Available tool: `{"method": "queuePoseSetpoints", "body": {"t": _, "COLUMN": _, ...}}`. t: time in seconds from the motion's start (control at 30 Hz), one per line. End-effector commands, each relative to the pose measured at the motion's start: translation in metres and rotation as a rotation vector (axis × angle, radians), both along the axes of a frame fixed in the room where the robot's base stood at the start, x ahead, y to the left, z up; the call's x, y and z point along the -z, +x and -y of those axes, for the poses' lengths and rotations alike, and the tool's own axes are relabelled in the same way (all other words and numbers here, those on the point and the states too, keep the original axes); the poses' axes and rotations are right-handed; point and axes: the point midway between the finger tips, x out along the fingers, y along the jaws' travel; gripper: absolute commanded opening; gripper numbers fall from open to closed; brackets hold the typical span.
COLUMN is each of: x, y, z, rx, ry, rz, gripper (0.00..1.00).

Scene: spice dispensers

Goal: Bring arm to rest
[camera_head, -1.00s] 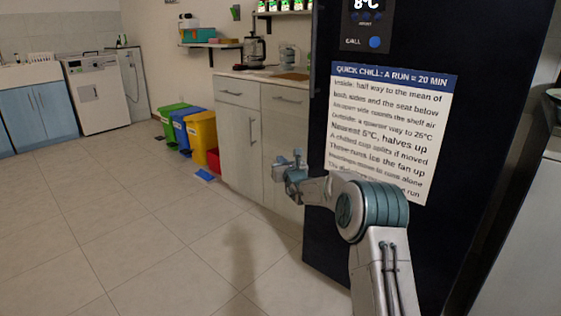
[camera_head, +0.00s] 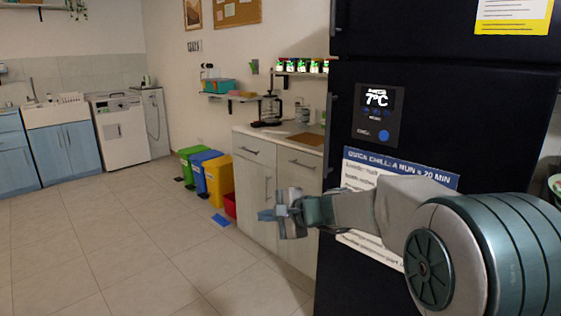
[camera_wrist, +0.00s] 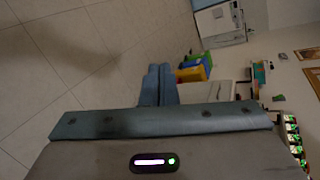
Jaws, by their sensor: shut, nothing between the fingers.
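My gripper (camera_head: 266,215) is in the head view, left of the black fridge and in front of the pale cabinet. Its fingers point left in the picture, and it is empty. In the wrist view the two fingers (camera_wrist: 157,84) lie side by side, pressed together. My arm reaches in from the lower right corner and covers part of the fridge's front. The gripper appears clear of the cabinet, though the exact gap cannot be told.
Green, blue and yellow bins (camera_head: 219,180) stand beyond. The tiled floor (camera_head: 120,250) at left is clear.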

Motion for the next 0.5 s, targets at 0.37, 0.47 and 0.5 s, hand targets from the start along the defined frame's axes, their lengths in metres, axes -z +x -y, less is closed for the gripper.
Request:
{"method": "queuePoseSetpoints", "body": {"t": 0.37, "x": -0.059, "y": -0.154, "z": 0.056, "rx": -0.350, "ry": -0.593, "rz": 0.058, "gripper": 0.00}}
{"method": "queuePoseSetpoints", "body": {"t": 0.47, "x": -0.069, "y": -0.192, "z": 0.080, "rx": -0.437, "ry": -0.746, "rz": 0.059, "gripper": 0.00}}
{"method": "queuePoseSetpoints", "body": {"t": 0.5, "x": -0.073, "y": -0.206, "z": 0.091, "rx": -0.471, "ry": -0.807, "rz": 0.058, "gripper": 0.00}}
